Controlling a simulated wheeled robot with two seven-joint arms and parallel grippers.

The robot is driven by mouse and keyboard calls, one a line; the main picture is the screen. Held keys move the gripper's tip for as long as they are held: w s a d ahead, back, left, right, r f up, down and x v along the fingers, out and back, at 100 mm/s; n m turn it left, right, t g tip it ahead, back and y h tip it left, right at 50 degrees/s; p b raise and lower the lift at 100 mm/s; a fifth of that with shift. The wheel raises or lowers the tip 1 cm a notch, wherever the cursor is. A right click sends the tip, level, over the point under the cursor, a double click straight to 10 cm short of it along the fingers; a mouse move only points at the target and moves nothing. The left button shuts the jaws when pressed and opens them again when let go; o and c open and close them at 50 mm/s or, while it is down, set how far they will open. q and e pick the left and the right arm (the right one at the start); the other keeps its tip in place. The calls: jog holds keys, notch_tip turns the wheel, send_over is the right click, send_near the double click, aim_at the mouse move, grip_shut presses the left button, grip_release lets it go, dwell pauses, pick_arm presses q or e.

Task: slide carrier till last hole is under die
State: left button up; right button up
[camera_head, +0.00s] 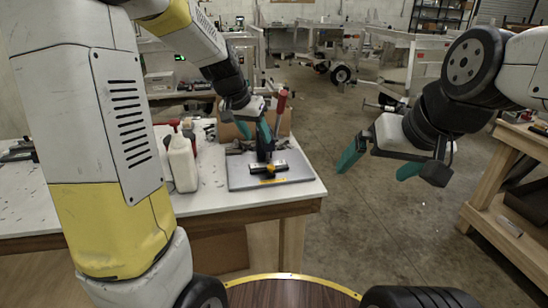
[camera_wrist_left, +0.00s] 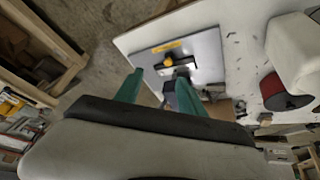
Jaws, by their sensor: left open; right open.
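A small dark punch-like tool (camera_head: 264,150) stands on a grey plate (camera_head: 298,169) on the white table. A dark bar with a yellow part (camera_head: 269,168) lies across its front. The bar also shows in the left wrist view (camera_wrist_left: 182,62). I cannot make out the die or the holes at this size. My left gripper (camera_head: 256,136) is open and empty above and behind the bar, close to the dark tool. In the left wrist view its teal fingers (camera_wrist_left: 160,78) are apart, with the bar beyond them. My right gripper (camera_head: 371,174) is open and empty over the floor, right of the table.
A white jug (camera_head: 182,164) stands left of the plate. A red-topped object (camera_head: 282,102) and a cardboard box (camera_head: 279,122) stand behind it. A wooden bench (camera_head: 497,195) is at the right. Open concrete floor lies between the table and the bench.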

pick_arm(q)
jog(key=m, duration=0.2)
send_near(271, 166)
jog(key=shift+g+y, duration=0.4)
jog(key=x, duration=0.8)
jog(key=shift+w+d, duration=0.25)
jog(key=shift+d, duration=0.05)
jog(key=shift+r, duration=0.1)
grip_shut()
